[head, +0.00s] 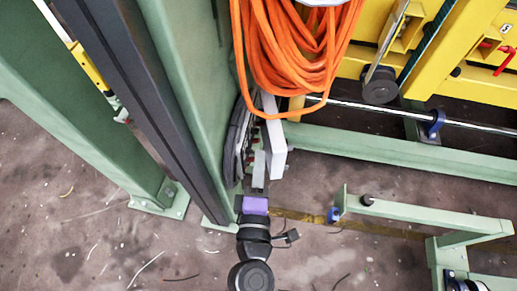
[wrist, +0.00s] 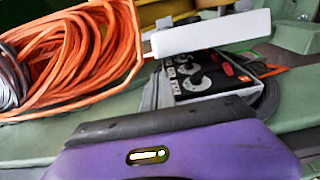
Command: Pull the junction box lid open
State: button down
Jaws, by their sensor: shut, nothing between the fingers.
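The white slab that looks like the junction box lid (head: 275,137) stands out from the side of the green post and is seen nearly edge-on. In the wrist view the same white slab (wrist: 212,33) runs across the upper middle. Behind and below it is a dark panel with knobs and red marks (wrist: 208,76), partly covered. My gripper (head: 258,166) is shut and empty, low and close beside the slab. I cannot tell whether it touches it. My purple hand (wrist: 180,152) fills the bottom of the wrist view.
A coil of orange cable (head: 290,45) hangs just above the slab; it is at left in the wrist view (wrist: 75,50). Green posts (head: 185,90) stand at left. A yellow frame (head: 450,60) and a low green stand (head: 430,215) are at right. The floor around my arm is mostly open.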

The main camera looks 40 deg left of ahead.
aim_at(279, 131)
jog(key=x, duration=0.8)
jog(key=shift+a, duration=0.15)
jog(key=shift+w+r+y+p, duration=0.1)
jog(key=shift+w+y+p, duration=0.1)
jog(key=shift+y+p, duration=0.15)
jog(key=shift+w+d+n+g+y+p, duration=1.4)
jog(key=shift+w+g+p, duration=0.25)
jog(key=shift+p, duration=1.1)
jog(key=w+d+n+g+y+p, duration=0.1)
jog(key=w+g, duration=0.3)
jog(key=w, duration=0.7)
jog(key=shift+w+d+n+y, duration=0.25)
jog(key=shift+n+y, duration=0.3)
jog(key=shift+n, duration=0.35)
jog(key=shift+d, duration=0.15)
